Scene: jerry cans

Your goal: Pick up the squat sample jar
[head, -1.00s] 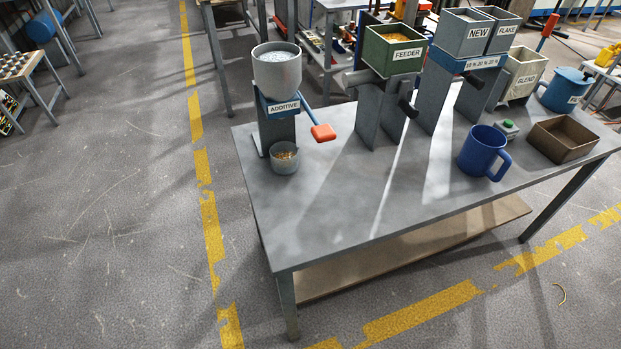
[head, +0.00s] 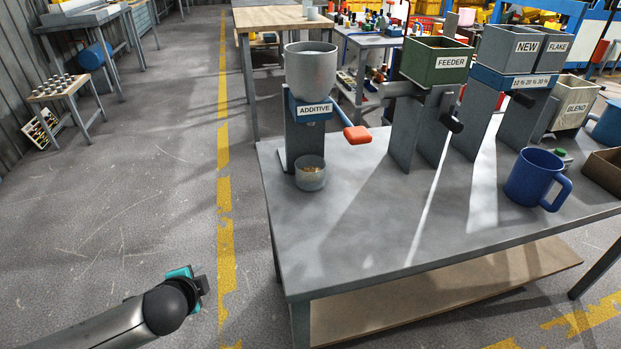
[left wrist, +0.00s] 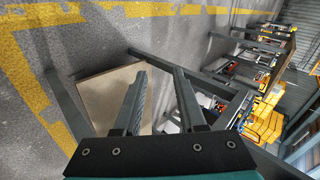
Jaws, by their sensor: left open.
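A squat grey open jar (head: 310,176) with tan bits inside stands upright on the grey table (head: 350,240), below the dispenser labelled ADDITIVE (head: 313,108). It looks like the sample jar. My left gripper (head: 203,286) is at the lower left in the head view, over the floor, left of the table and apart from the jar. In the left wrist view its two dark fingers (left wrist: 162,75) are spread with nothing between them. The jar cannot be made out in that view. My right gripper is not in view.
An orange-red paddle (head: 357,135) on a lever juts right of the dispenser. The FEEDER bin (head: 437,64), NEW bin (head: 506,50) and a blue mug (head: 535,180) stand further right. The table top in front of the jar is clear. A brown lower shelf (head: 450,292) lies under the table.

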